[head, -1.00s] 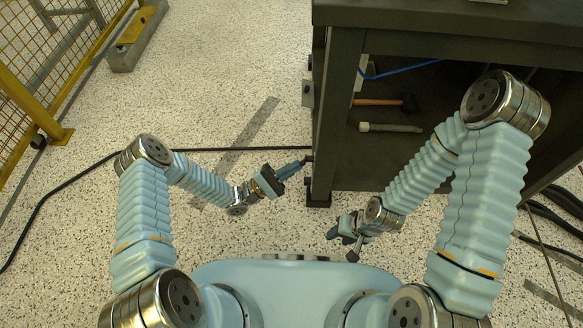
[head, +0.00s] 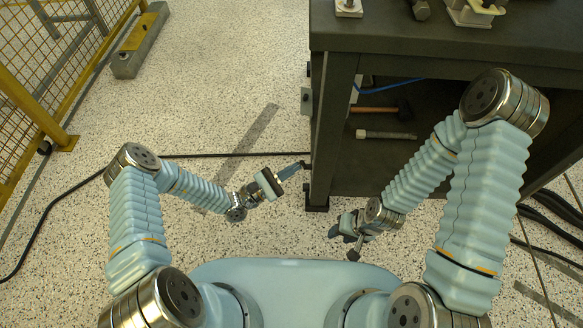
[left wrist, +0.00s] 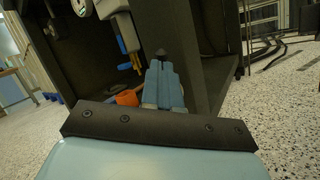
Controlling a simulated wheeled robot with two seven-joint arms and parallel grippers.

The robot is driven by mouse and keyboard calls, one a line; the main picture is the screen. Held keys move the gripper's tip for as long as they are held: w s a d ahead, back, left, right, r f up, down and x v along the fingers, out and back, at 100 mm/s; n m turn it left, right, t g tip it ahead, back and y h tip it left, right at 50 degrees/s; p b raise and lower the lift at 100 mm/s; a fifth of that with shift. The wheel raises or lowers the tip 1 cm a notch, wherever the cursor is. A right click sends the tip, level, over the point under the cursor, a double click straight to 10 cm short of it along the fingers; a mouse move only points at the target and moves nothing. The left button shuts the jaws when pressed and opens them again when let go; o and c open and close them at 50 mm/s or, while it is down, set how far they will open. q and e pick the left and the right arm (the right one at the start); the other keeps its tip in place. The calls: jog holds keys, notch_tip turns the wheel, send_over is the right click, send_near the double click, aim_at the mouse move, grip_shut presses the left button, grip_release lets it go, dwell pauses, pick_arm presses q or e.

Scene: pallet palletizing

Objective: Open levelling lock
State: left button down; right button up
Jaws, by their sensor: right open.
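I cannot clearly make out a levelling lock. A small dark piece (head: 304,164) sits beside the workbench leg (head: 322,150), right at the tip of my left gripper (head: 290,172). In the left wrist view a dark tip (left wrist: 160,52) shows just beyond the pale blue fingers (left wrist: 163,85); I cannot tell whether they touch it. The left fingers look closed together, with nothing clearly between them. The bench's black foot (head: 317,208) stands on the floor below. My right gripper (head: 343,238) is open and empty, low in front of the bench.
The dark workbench (head: 440,40) fills the upper right. A hammer (head: 378,110) and a pale-handled tool (head: 385,134) lie on its shelf. A black cable (head: 220,156) crosses the floor.

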pick_arm(q)
jog(key=n+y+p, duration=0.1)
jog(key=w+r+n+p, duration=0.1)
jog(key=n, duration=0.1)
jog(key=shift+w+y, duration=0.2)
jog(key=shift+y, duration=0.2)
pick_arm(e)
jog(key=r, duration=0.3)
jog(key=shift+s+a, duration=0.15)
jog(key=shift+a, duration=0.15)
pick_arm(q)
jog(key=shift+w+r, duration=0.1)
jog(key=shift+w, duration=0.05)
pick_arm(e)
jog(key=shift+r, duration=0.1)
